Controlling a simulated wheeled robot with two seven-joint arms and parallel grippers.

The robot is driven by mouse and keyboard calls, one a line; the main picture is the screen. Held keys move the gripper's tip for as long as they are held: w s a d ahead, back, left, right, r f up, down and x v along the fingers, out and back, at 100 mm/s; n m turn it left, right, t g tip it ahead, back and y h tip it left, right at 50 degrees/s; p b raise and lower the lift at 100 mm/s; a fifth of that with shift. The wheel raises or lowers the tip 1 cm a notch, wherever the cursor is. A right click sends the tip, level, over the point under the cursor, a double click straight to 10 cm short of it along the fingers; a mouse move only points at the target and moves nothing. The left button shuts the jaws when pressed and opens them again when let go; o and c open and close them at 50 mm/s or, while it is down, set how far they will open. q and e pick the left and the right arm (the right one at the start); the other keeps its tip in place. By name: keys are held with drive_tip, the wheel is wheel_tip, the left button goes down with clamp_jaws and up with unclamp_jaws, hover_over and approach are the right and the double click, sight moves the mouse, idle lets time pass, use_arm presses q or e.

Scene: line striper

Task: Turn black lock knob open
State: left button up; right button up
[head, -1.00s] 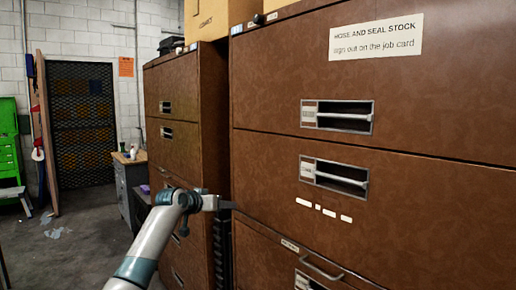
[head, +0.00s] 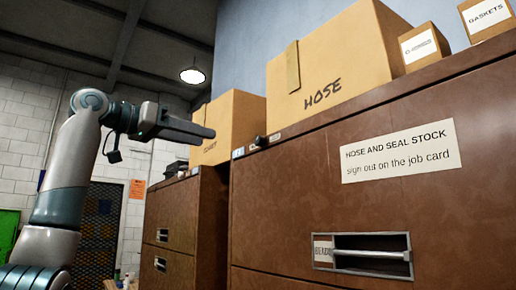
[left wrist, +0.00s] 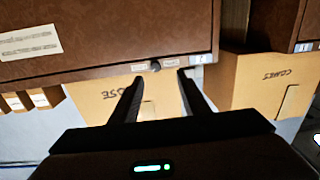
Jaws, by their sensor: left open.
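The black lock knob (head: 261,141) sits on the top front edge of the large brown cabinet (head: 290,215), between small labels. It also shows in the left wrist view (left wrist: 155,67), where the scene is upside down. My left gripper (head: 212,133) is raised to about the knob's height, left of it in the head view and apart from it. In the left wrist view, its two fingers (left wrist: 160,76) are spread and empty, and the knob appears between and just beyond their tips. My right gripper is not in view.
A HOSE box (head: 330,75) stands on the cabinet close behind the knob, with smaller boxes (head: 423,47) to its right. Another cardboard box (head: 228,125) sits on the second brown cabinet (head: 176,220). Open air lies left of the cabinets.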

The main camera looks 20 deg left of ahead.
use_arm(q)
drive_tip(key=shift+s+r, duration=0.95)
drive_tip(key=shift+s, duration=0.15)
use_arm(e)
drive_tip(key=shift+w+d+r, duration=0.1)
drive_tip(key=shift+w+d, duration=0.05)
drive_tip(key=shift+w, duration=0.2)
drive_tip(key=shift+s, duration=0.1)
use_arm(q)
drive_tip(key=p, duration=0.4)
approach(257, 141)
drive_tip(key=x, duration=0.7)
drive_tip(key=shift+w, duration=0.2)
drive_tip(key=shift+w+d, duration=0.2)
drive_tip(key=shift+w, duration=0.15)
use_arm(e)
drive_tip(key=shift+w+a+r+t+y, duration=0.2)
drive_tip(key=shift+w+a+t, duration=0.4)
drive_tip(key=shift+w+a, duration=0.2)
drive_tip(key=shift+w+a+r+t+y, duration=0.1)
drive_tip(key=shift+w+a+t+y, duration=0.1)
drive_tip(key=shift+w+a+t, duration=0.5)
use_arm(q)
drive_tip(key=shift+c, duration=0.7)
drive_tip(key=c, duration=0.9)
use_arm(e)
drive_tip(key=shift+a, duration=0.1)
